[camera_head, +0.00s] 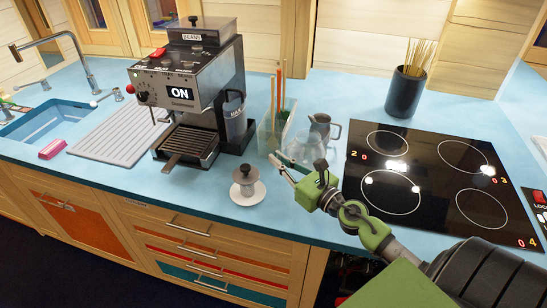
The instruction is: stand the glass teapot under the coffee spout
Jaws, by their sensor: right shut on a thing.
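The coffee machine (190,85) stands at the back left of the blue counter, with an "ON" label on its front. Its drip tray (197,141) is bare of any pot. The spout is too small to make out. The glass teapot (303,150) is a clear, faint shape to the right of the machine, partly hidden by my right gripper. My right gripper (299,176) is shut on the glass teapot. I cannot tell whether the teapot touches the counter. My left gripper is not in view.
A clear bin (270,134) with sticks stands between machine and teapot. A metal pitcher (322,127) is behind the teapot. A small pot on a white saucer (260,193) stands in front. The black hob (430,180) is at right, the sink (45,120) at left.

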